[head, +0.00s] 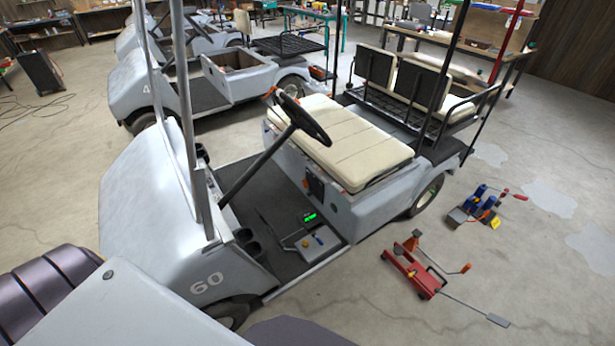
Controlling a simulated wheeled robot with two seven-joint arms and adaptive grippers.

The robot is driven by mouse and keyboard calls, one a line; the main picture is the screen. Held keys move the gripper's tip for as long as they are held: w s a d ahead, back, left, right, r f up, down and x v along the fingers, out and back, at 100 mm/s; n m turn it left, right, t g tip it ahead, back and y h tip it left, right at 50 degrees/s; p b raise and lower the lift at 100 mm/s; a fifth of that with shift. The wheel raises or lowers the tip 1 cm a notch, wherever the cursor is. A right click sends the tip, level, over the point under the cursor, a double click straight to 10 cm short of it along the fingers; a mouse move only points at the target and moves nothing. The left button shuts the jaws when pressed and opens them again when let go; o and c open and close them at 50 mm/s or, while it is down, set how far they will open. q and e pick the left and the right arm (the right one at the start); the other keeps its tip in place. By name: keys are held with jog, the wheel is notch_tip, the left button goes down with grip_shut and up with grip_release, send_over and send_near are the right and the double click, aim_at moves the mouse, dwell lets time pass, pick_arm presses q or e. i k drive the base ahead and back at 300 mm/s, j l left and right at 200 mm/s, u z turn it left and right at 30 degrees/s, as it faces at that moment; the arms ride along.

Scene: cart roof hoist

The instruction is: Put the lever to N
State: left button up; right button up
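The nearest cart (150,210), pale grey and marked 60, stands in front of me with its open side facing right. A dark panel (315,187) with a small orange part beside it sits on the front face of its seat base. The lever is too small to make out clearly there, and I cannot read its position or any letters. Neither of my grippers is in view.
The steering wheel (305,120) and roof posts rise above the cart floor. A grey box (318,243) and a green-lit display (310,217) are on that floor. A red floor jack (412,272) and blue tool (480,202) stand to the right. Bare concrete surrounds them.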

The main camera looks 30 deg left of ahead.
aim_at(305, 182)
jog(key=i+j, duration=0.1)
jog(key=i, duration=0.85)
jog(key=i+j, duration=0.25)
jog(key=i, duration=0.25)
jog(key=z, duration=0.15)
jog(key=k+l, duration=0.05)
